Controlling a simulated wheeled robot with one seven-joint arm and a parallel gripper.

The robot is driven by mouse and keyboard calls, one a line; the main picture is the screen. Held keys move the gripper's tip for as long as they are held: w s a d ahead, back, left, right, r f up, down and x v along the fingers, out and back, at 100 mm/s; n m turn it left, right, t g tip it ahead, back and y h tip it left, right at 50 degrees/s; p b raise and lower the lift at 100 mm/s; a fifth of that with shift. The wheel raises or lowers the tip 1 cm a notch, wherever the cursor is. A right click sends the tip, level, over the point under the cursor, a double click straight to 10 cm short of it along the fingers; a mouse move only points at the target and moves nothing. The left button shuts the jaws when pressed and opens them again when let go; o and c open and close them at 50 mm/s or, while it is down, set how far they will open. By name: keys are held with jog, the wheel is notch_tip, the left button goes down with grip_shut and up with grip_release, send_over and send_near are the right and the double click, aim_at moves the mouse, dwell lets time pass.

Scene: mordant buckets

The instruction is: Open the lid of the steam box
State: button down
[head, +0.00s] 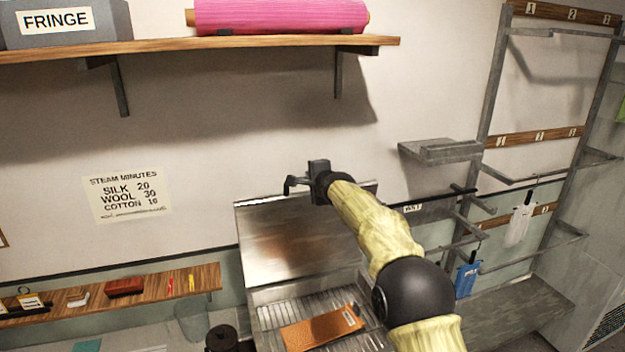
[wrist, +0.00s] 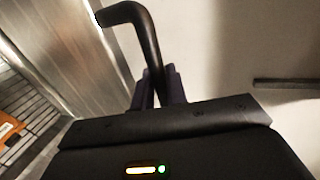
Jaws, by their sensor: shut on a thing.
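The steam box (head: 262,296) is a metal box against the wall. Its steel lid (head: 290,240) stands raised and steeply tilted back, so the rack (head: 272,318) inside shows. The lid also fills the upper left of the wrist view (wrist: 85,50). My gripper (head: 305,181) is at the lid's upper edge, shut on the black bent handle (head: 290,184). In the wrist view the handle (wrist: 150,45) runs down between the fingers of my gripper (wrist: 160,88). My arm hides the box's right side.
An orange-brown labelled piece (head: 322,328) lies on the rack. A wooden shelf (head: 200,46) with a pink roll (head: 280,16) runs above. A small grey wall ledge (head: 440,150) and a metal frame (head: 490,85) stand to the right. A dark pot (head: 222,340) is at the lower left.

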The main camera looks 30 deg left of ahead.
jog(key=shift+w, duration=0.15)
jog(key=c, duration=1.5)
grip_release()
jog(key=shift+w, duration=0.2)
jog(key=shift+s+a, duration=0.15)
jog(key=shift+s, duration=0.2)
jog(key=shift+d, duration=0.2)
